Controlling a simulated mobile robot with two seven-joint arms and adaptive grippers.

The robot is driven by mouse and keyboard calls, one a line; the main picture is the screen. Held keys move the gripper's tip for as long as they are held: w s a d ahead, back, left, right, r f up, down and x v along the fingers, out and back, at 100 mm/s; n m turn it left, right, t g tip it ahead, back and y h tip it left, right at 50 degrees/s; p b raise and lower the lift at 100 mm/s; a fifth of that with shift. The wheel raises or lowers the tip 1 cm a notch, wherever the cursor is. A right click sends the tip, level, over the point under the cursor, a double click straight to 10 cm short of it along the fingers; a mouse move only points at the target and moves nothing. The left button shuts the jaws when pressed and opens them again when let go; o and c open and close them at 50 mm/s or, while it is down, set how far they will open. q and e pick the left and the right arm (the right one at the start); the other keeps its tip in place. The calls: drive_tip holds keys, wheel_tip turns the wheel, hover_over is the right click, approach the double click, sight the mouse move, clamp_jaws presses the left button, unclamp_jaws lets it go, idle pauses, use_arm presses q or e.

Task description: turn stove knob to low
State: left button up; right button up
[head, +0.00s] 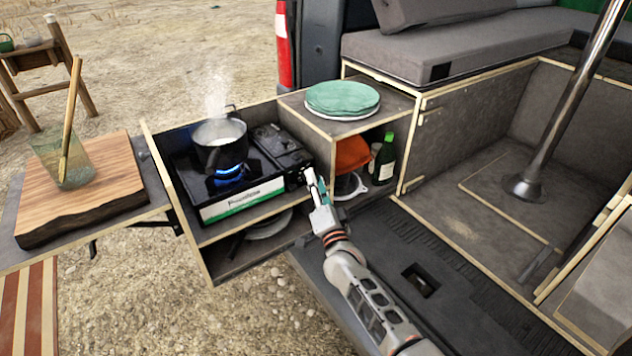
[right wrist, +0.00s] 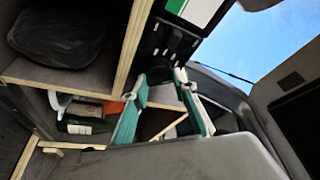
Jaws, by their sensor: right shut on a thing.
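The black camping stove (head: 268,148) sits in the pull-out drawer box, with a blue flame (head: 229,172) burning under a steaming pot (head: 221,142). The stove's dark knob (head: 293,181) is on its front panel at the right end. My right gripper (head: 309,180) reaches up to this panel from the right. The knob's markings are too small and dark to read. My left gripper is not in view.
Teal and white plates (head: 343,98) lie on the cabinet top right of the stove. A green bottle (head: 384,158) stands in the shelf below. A wooden board (head: 82,188) with a glass is at left. A metal pole (head: 565,100) stands at right.

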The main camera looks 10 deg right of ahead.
drive_tip(key=o, duration=1.1)
drive_tip(key=v, duration=1.2)
drive_tip(key=s+d+f+n+g, duration=0.1)
drive_tip(key=s+f+n+g, duration=0.2)
drive_tip(key=s, duration=0.6)
drive_tip(key=s+d+f+n+g, duration=0.2)
drive_tip(key=s+f+n+g, duration=0.1)
drive_tip(key=s+f+n, duration=0.4)
drive_tip(key=s+d+f+n+g+y, duration=0.1)
drive_tip(key=s+f+n+g, duration=0.3)
drive_tip(key=s+f, duration=0.5)
drive_tip(key=shift+s+d+f+n, duration=0.1)
drive_tip(key=shift+s+n, duration=0.1)
drive_tip(key=shift+s, duration=0.7)
drive_tip(key=shift+s+d+f+n, duration=0.1)
drive_tip(key=shift+s+f+n, duration=0.1)
drive_tip(key=shift+s, duration=0.65)
